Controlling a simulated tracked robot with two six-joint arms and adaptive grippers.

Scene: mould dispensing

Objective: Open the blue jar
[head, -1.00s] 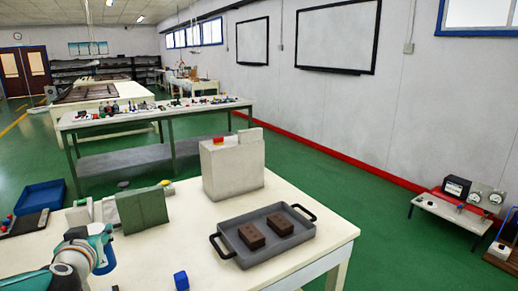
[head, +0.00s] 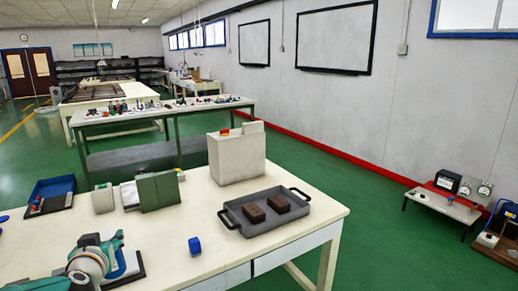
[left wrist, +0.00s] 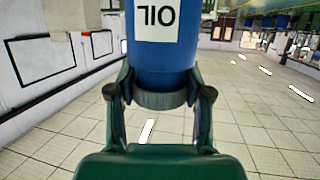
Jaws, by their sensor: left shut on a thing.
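In the left wrist view, a blue cylindrical jar (left wrist: 160,55) with a white label fills the top centre. Its lettering reads upside down, like OIL turned over. A grey-green band (left wrist: 161,98) rings its lower end in the picture. My left gripper (left wrist: 160,88) has a finger on each side of this end and is shut on it. In the head view my left arm shows at the lower left, over the cream table (head: 290,238); no jar can be made out in its grip there. My right gripper is not in view.
A small blue object (head: 194,246) lies on the table. A grey tray (head: 237,223) holds two brown blocks. Behind it stands a pale box (head: 236,158), with a green block (head: 158,191) to its left. A blue bin (head: 54,187) sits at the far left. The table front is mostly clear.

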